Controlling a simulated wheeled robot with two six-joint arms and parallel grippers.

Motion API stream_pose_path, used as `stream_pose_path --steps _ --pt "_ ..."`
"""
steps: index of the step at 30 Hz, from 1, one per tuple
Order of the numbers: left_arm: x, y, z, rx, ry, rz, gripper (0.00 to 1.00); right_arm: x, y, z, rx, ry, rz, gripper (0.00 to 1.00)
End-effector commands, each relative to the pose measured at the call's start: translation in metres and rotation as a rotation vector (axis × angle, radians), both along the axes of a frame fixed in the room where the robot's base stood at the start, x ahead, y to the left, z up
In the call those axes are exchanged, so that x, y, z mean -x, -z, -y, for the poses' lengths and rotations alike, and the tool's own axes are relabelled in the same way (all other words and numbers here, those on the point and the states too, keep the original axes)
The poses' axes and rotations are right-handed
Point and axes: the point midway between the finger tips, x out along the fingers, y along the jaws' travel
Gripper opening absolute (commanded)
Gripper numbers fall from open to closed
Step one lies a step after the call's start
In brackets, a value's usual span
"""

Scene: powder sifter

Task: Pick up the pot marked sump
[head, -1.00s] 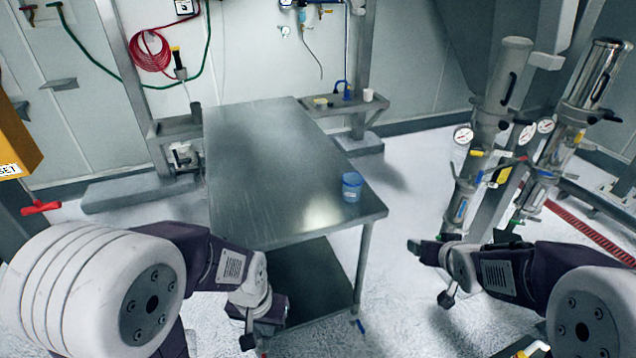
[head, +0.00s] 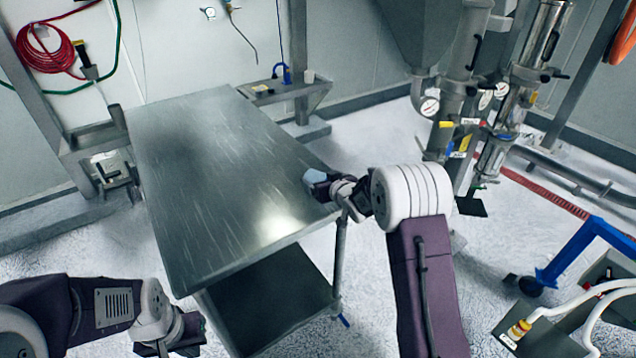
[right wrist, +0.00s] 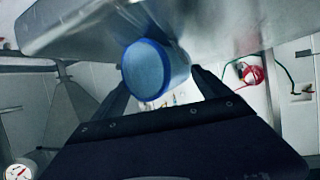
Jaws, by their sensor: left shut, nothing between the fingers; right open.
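A blue pot (head: 313,175) sits at the table's right edge in the head view, mostly hidden by my right gripper (head: 318,186). In the right wrist view the pot (right wrist: 150,70) is pale with a darker blue rim, between or just beyond the open fingers of my right gripper (right wrist: 163,92). I cannot tell if either finger touches it. No marking is readable on it. My left gripper (head: 182,338) is shut and empty, low at the front left, away from the table top.
The steel table (head: 215,170) is otherwise bare, with a lower shelf (head: 270,310). A side ledge (head: 285,90) behind it holds small items. Steel pipework with gauges (head: 465,110) stands right. A blue frame (head: 580,255) and pale hoses (head: 570,308) are at the lower right.

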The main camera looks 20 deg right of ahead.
Motion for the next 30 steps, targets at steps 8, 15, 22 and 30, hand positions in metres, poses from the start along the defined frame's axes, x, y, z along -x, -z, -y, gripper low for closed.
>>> stream_pose_path --steps 8,15,22,30 --pt "0.000 -0.002 0.000 0.000 0.000 0.000 0.00 -0.019 0.009 -0.001 0.000 0.000 0.002 0.87" --pt "0.000 -0.004 0.000 0.000 0.000 0.000 0.00 -0.051 0.024 -0.005 0.001 -0.001 0.005 0.87" --pt "0.000 -0.004 0.000 0.000 0.000 0.000 0.00 -0.054 0.025 -0.005 0.001 0.001 0.005 0.87" --pt "0.000 -0.003 0.000 0.000 0.000 0.000 0.00 -0.053 0.025 -0.005 0.001 0.001 0.005 0.21"
